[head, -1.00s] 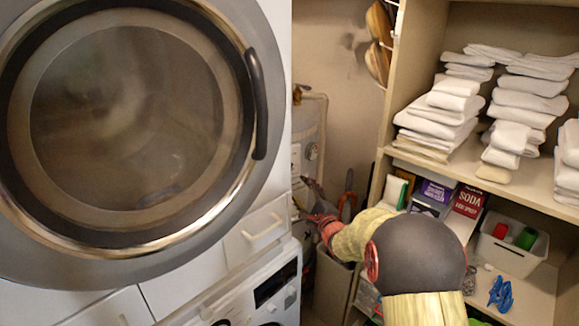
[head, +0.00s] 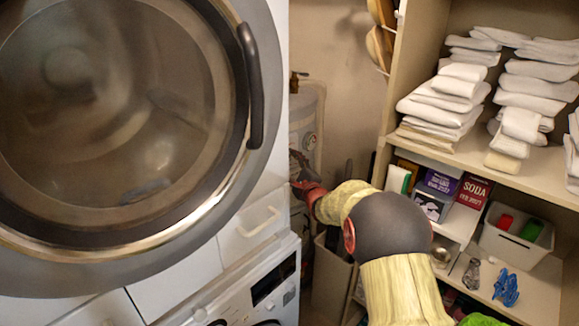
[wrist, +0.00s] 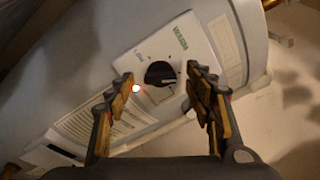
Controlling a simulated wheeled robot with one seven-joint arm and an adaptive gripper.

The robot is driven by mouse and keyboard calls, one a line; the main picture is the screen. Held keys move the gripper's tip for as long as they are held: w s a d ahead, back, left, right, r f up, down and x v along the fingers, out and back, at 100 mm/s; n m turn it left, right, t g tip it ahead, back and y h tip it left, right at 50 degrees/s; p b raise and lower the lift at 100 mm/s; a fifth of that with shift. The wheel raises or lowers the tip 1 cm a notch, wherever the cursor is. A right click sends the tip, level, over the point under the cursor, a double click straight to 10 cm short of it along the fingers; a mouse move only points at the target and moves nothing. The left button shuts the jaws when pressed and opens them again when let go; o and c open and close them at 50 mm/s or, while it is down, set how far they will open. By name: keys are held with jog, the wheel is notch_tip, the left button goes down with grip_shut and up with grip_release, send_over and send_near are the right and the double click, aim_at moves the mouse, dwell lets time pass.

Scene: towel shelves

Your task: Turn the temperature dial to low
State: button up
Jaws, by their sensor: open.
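The temperature dial (wrist: 160,73) is a round black knob on a white panel (wrist: 143,58) of a tank-like heater (head: 304,112). A pale mark on the dial points to the right. My gripper (wrist: 164,92) is open, with one finger on each side of the dial in the wrist view; I cannot tell whether either finger touches it. In the head view my gripper (head: 302,172) is in front of the heater, partly dark and small.
The large round machine door (head: 120,120) with its black handle (head: 250,85) stands close on the left. Shelves with folded towels (head: 445,100), boxes (head: 470,193) and a white bin (head: 515,240) are on the right. A bin (head: 333,265) stands below my forearm.

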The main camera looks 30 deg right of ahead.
jog(key=c, duration=0.3)
jog(key=c, duration=0.8)
jog(key=shift+c, duration=0.3)
jog(key=shift+n, duration=0.3)
jog(key=n+b, duration=0.2)
jog(key=n, duration=0.5)
jog(key=n+b, duration=0.2)
jog(key=n, duration=0.6)
jog(key=f+n+b, duration=0.1)
jog(key=n+b, duration=0.1)
jog(key=n, duration=0.6)
jog(key=shift+d, duration=0.2)
jog(key=shift+n, duration=0.3)
